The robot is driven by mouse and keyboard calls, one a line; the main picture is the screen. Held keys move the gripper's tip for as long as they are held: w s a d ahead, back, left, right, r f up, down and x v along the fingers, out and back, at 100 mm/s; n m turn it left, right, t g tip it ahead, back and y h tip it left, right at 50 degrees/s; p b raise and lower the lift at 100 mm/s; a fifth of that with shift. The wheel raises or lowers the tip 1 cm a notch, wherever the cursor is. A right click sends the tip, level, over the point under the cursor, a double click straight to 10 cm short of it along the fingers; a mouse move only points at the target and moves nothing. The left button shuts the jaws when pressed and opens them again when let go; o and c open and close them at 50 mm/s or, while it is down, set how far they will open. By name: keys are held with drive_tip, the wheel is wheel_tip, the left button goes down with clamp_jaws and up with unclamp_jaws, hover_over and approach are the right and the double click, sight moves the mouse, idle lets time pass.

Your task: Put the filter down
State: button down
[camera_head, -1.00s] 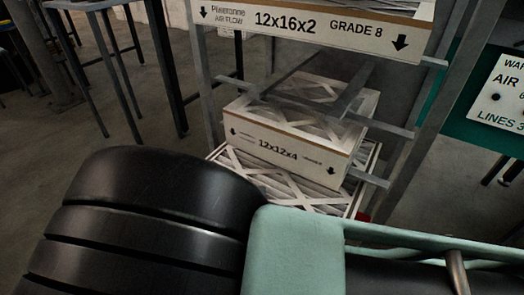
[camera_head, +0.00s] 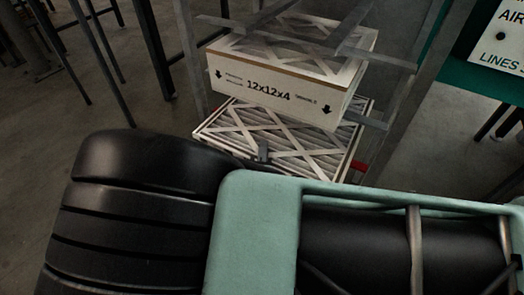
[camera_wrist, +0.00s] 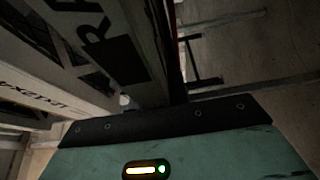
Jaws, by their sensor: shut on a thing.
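A flat filter (camera_head: 300,145) with a white criss-cross frame over pleats shows in the head view, below a boxed 12x12x4 filter (camera_head: 275,85). My gripper (camera_head: 263,151) shows only as a small grey fingertip at the flat filter's near edge; it is shut on this filter. The rest of the gripper is hidden behind my arm. In the wrist view, a pale printed face with large letters and a black mark fills the upper left, very close. Whether the flat filter touches a support underneath cannot be seen.
A grey metal rack with an upright (camera_head: 421,80) and crossbars surrounds the boxed filter. A small red part (camera_head: 359,168) shows by the flat filter's right corner. A sign (camera_head: 499,38) stands at right. Dark table legs stand at left, with open floor (camera_head: 45,135) in front.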

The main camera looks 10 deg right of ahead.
drive_tip(key=shift+f, duration=0.1)
drive_tip(key=c, duration=1.3)
unclamp_jaws()
